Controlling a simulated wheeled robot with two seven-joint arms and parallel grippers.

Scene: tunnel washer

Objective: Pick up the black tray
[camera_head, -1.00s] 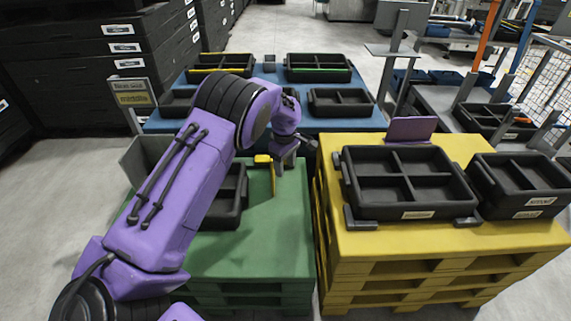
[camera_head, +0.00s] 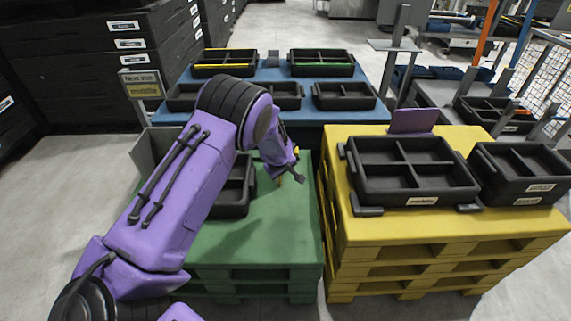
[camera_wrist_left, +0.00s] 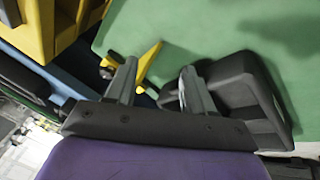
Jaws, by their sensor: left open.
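A black tray (camera_head: 236,196) sits on the green pallet (camera_head: 270,235), partly hidden behind my left arm in the head view. In the left wrist view a black tray (camera_wrist_left: 245,90) lies on the green surface, right of and close to the fingers. My left gripper (camera_head: 291,177) is to the right of the tray, over the green pallet's far right part. In the left wrist view its fingers (camera_wrist_left: 158,80) are apart with nothing held between them. Whether a finger touches the tray cannot be told. My right gripper is not in view.
Two black trays (camera_head: 412,170) (camera_head: 520,172) sit on the yellow pallet (camera_head: 360,245) at right. Several trays stand on the blue table (camera_head: 315,114) behind. A yellow bracket (camera_wrist_left: 147,62) is by the left finger in the wrist view. The green pallet's front right is clear.

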